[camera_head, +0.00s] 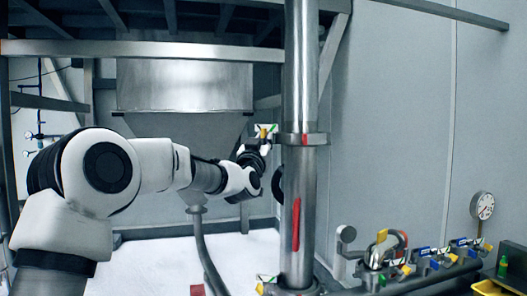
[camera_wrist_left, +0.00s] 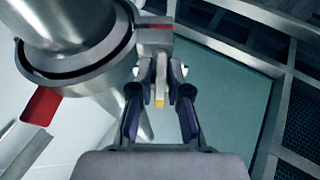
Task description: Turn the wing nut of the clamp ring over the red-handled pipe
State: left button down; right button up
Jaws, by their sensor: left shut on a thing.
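The vertical steel pipe (camera_head: 299,75) carries a long red handle (camera_head: 296,225). The clamp ring (camera_head: 318,139) goes around the pipe above that handle. In the left wrist view the clamp ring (camera_wrist_left: 82,82) shows at the upper left, with the red handle (camera_wrist_left: 42,106) beyond it. My left gripper (camera_head: 265,141) is at the left side of the ring. In the left wrist view my left gripper (camera_wrist_left: 160,98) has its fingers closed on the wing nut (camera_wrist_left: 160,84), a narrow piece with a yellow end. The fingers partly hide it. My right gripper does not show.
Metal frame beams (camera_head: 150,50) and a hopper (camera_head: 185,88) stand behind my left arm. At the lower right are pipes with small valves (camera_head: 385,250), a pressure gauge (camera_head: 483,205) and a yellow container (camera_head: 490,288).

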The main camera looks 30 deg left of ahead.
pick_arm(q)
jog(key=n+g+y, duration=0.1)
jog(key=n, duration=0.2)
jog(key=n+y, duration=0.2)
jog(key=n, duration=0.1)
jog(key=shift+n+g+b, duration=0.4)
jog(key=n+g+y, duration=0.1)
jog(key=n, duration=0.1)
jog(key=n+g, duration=0.1)
jog(key=n, duration=0.2)
jog(key=shift+y+p, duration=0.35)
jog(key=shift+y, duration=0.05)
jog(key=shift+n, duration=0.5)
jog(key=c, duration=1.3)
grip_release()
jog(key=shift+o, duration=0.2)
jog(key=v, duration=1.2)
